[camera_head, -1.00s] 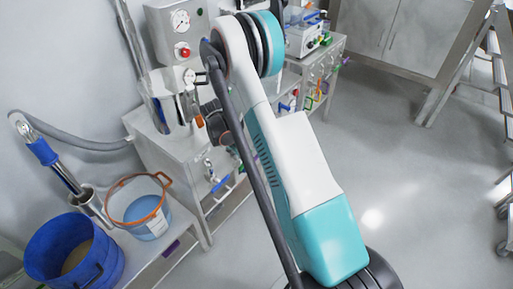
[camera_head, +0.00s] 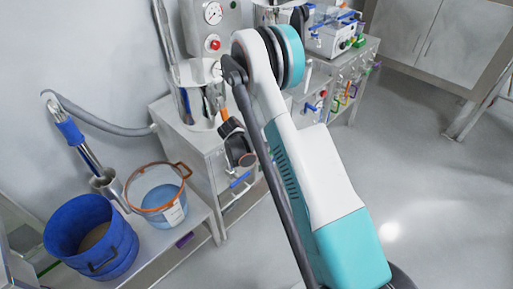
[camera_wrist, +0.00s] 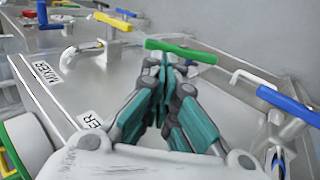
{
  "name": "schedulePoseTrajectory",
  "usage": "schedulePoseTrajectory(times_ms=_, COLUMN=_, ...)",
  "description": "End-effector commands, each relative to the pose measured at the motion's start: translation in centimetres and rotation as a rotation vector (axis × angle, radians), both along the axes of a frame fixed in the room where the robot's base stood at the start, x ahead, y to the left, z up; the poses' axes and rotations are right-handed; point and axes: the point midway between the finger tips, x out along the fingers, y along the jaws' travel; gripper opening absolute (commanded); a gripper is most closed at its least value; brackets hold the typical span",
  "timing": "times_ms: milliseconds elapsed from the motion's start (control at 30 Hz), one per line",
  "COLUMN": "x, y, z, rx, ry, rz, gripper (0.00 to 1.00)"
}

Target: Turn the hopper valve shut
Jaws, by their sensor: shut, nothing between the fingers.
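In the wrist view, my gripper (camera_wrist: 166,68) is shut and empty, with its teal fingers drawn together. The fingertips are just in front of a valve with a green bar handle (camera_wrist: 181,51); I cannot tell whether they touch it. A valve with a blue bar handle (camera_wrist: 288,103) is to the right. A label reading MIXER (camera_wrist: 46,72) is on the panel at left, and a second label (camera_wrist: 91,121) is partly hidden by my gripper, with only "ER" legible. I cannot tell which valve is the hopper's. In the head view my arm hides the gripper.
In the head view, a blue bucket (camera_head: 128,250) and a clear bucket with an orange rim (camera_head: 146,205) stand at lower left. Open floor (camera_head: 440,230) is at right.

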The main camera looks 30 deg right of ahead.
Motion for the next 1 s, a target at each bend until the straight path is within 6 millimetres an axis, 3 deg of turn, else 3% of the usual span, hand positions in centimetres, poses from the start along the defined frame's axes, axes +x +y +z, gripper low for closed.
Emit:
schedulePoseTrajectory(times_ms=100, x=0.4, y=-1.2, z=-2.0, rx=0.001, ry=0.001, rz=-0.001, gripper=0.00)
schedulePoseTrajectory(times_ms=300, x=0.9, y=-2.4, z=-3.5, rx=0.001, ry=0.000, rz=-0.001, gripper=0.00)
schedulePoseTrajectory(times_ms=1000, x=1.9, y=-2.9, z=-3.6, rx=0.055, ry=0.020, rz=-0.003, gripper=0.00)
